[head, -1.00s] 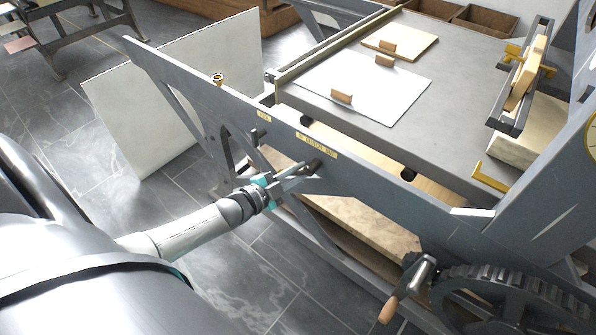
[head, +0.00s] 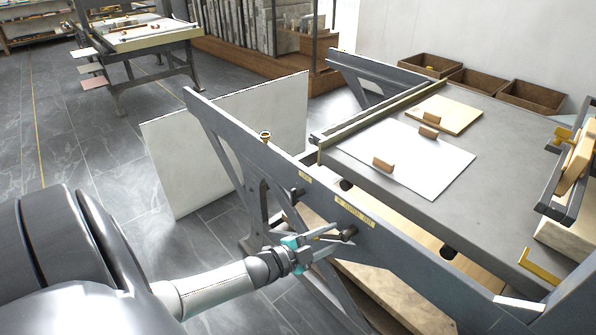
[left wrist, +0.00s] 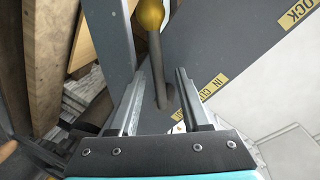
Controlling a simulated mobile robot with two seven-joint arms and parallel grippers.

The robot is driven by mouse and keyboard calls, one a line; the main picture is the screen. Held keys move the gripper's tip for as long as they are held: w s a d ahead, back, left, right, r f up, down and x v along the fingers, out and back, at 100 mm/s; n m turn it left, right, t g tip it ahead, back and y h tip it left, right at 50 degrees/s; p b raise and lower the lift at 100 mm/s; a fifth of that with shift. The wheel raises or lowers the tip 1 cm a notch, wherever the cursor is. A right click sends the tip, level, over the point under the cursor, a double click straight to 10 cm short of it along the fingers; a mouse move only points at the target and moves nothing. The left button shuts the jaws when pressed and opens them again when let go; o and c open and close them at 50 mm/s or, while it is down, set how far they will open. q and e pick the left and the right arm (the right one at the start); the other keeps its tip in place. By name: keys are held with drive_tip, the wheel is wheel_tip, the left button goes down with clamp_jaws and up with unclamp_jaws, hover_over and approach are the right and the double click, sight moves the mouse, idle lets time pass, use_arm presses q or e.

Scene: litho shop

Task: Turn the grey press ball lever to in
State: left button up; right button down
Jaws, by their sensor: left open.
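The press ball lever (left wrist: 156,60) shows in the left wrist view as a dark grey rod with a brass-coloured ball at its top. Its lower end meets the grey press side frame. My left gripper (left wrist: 160,74) is open, with a finger on each side of the rod; I cannot tell whether either touches it. In the head view my left gripper (head: 336,236) reaches to a dark knob-like part of the frame, just below a yellow label plate (head: 354,212). The lever's ball cannot be made out there. My right gripper is not in view.
The grey press side frame (head: 410,254) runs diagonally beside the gripper. The press bed (head: 480,200) behind it carries a white sheet (head: 440,160) and wooden blocks. A pale board (head: 170,165) leans at the frame's left. Tiled floor lies open at left.

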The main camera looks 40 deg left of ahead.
use_arm(q)
drive_tip(key=p+v, duration=0.4)
drive_tip(key=v, duration=1)
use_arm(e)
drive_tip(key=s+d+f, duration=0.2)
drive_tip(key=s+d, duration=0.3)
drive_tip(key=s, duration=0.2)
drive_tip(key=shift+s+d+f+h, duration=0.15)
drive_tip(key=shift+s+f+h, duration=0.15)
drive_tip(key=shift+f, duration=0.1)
use_arm(q)
drive_tip(key=shift+s, duration=0.15)
drive_tip(key=s+d+f+n+g+y, duration=0.1)
drive_tip(key=s+f+n+g+y, duration=0.2)
drive_tip(key=f, duration=0.6)
drive_tip(key=s+d+f+n+g+y, duration=0.1)
drive_tip(key=s+f+n+g, duration=0.25)
drive_tip(key=f, duration=0.55)
drive_tip(key=s+d+f+n+g, duration=0.3)
drive_tip(key=s+d+f+g, duration=0.4)
drive_tip(key=s+f, duration=0.4)
drive_tip(key=s+d, duration=0.1)
drive_tip(key=s, duration=0.2)
drive_tip(key=shift+d+p, duration=0.15)
drive_tip(key=shift+p, duration=0.15)
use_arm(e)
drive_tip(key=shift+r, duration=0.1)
